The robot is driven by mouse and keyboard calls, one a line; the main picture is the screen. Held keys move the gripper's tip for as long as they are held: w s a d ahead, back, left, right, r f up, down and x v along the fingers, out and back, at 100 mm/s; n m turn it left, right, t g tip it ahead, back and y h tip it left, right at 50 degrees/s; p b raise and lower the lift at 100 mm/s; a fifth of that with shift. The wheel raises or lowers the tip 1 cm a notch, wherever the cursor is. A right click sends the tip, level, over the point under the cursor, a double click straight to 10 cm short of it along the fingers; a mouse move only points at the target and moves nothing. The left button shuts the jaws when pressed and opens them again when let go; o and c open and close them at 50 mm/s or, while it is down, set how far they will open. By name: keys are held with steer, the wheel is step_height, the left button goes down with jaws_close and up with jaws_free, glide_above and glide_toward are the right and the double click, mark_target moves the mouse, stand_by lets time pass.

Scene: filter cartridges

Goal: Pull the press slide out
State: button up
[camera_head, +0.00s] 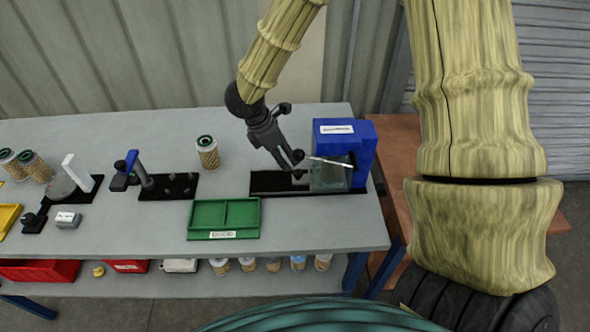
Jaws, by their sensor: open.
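The blue press (365,142) with a white label stands at the right end of the bench. A black base plate or rail (275,187) runs out from it to the left. A grey, partly see-through block or panel (330,178) sits at the front of the press, and I cannot tell whether it is the slide or a guard. A thin pale bar (335,163) juts left from there toward my fingers. My gripper (298,166) is open, pointing down just left of the press, above the rail. Whether a finger touches the bar is unclear.
A green two-part tray (225,234) stands in front of the rail. A filter cartridge (208,152) stands behind the tray. A blue-and-black fixture (128,170) and more cartridges (34,166) are further left. The grey bench (310,232) is clear at front right.

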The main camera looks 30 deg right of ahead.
mark_target(297, 172)
steer(key=shift+p+x, duration=0.95)
steer(key=shift+x, duration=3.5)
steer(key=shift+a, duration=0.1)
jaws_close()
